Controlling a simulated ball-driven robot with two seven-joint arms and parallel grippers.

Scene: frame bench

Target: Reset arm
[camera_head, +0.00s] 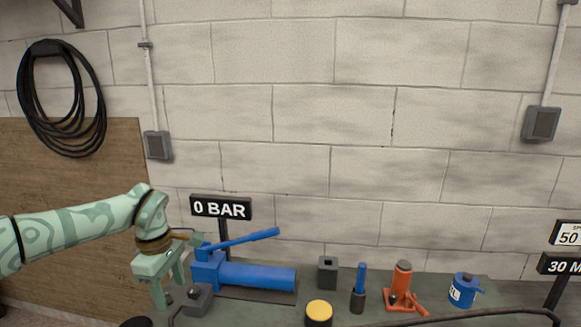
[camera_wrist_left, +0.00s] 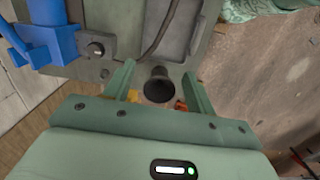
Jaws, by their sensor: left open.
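My left gripper (camera_head: 170,295) reaches in from the left, pointing down at the left end of the bench, close to a small grey block with a knob (camera_head: 198,299). In the left wrist view its two green fingers (camera_wrist_left: 158,92) stand apart, with nothing held between them. A black, round, flared thing (camera_wrist_left: 158,87) shows between and beyond the fingers; I cannot tell how far off it is. My right gripper is in neither view.
A blue pump with a long handle (camera_head: 250,276) lies right of the gripper, before a "0 BAR" sign (camera_head: 221,207). Farther right are a yellow-topped button (camera_head: 319,311), an orange jack (camera_head: 402,290) and a blue cylinder (camera_head: 463,291). A block wall (camera_head: 330,110) stands behind.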

